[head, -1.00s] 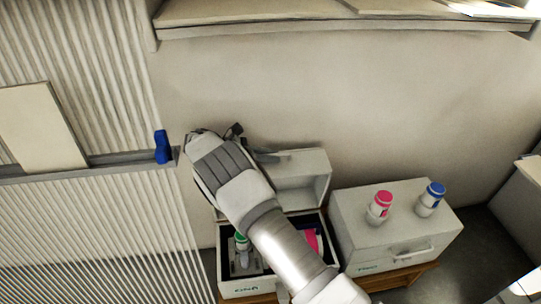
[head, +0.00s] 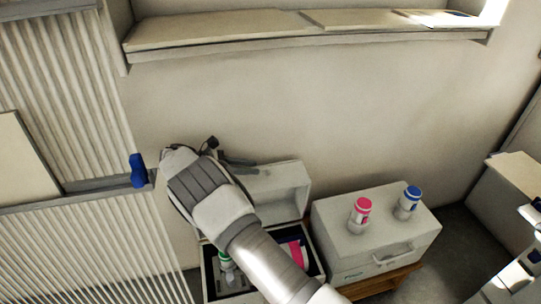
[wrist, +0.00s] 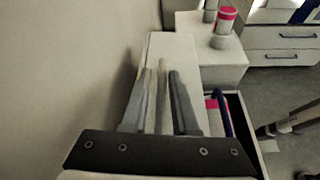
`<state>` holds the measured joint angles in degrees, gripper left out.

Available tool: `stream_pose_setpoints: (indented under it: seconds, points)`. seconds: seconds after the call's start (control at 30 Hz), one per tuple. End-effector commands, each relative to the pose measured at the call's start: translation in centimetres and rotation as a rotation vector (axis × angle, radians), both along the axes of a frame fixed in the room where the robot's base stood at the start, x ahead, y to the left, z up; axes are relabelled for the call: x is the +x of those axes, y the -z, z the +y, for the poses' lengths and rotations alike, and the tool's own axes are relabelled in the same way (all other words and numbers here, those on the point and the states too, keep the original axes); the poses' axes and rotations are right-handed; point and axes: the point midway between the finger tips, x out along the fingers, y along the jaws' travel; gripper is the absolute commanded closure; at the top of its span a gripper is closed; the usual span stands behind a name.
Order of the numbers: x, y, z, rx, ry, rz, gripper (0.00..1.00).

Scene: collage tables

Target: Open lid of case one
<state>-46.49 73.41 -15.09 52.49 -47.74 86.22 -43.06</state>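Case one appears to be the left case (head: 211,275), a white box whose front label is hard to read. Its lid (head: 285,183) stands raised at the back, against the wall side, and the inside shows. A green-capped bottle (head: 225,262) and a pink item (head: 296,254) are in it, partly hidden by my arm. My gripper (head: 243,161) is at the upper left end of the lid. In the wrist view my gripper (wrist: 160,72) has its two fingers apart over the pale lid (wrist: 182,55). A thin strip shows between them; I cannot tell whether they touch the lid.
A closed white case (head: 400,230) stands to the right, with a pink-capped bottle (head: 360,215) and a blue-capped bottle (head: 407,203) on top. Both cases are on a wooden table (head: 385,283). A shelf (head: 230,40) runs along the wall above. A blue object (head: 138,170) sits on the left ledge.

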Motion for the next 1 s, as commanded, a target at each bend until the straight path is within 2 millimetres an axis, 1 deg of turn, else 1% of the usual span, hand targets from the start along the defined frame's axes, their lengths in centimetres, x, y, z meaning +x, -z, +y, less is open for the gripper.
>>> stream_pose_setpoints:
  seconds: [0.03, 0.1, 0.37, 0.8, 0.9, 1.0]
  points:
    - [0.0, -1.5, 0.1, 0.002, -0.001, -0.003, 0.73]
    - [0.0, -3.2, 0.1, 0.001, -0.001, -0.002, 0.73]
    - [-0.6, -4.9, -3.2, -0.001, 0.0, 0.0, 0.73]
    - [-1.8, -8.6, -9.5, 0.001, 0.0, 0.0, 0.73]
    - [-1.9, -9.2, -10.6, 0.0, 0.0, 0.0, 0.73]
    - [-2.0, -9.5, -11.2, 0.001, 0.0, -0.001, 0.73]
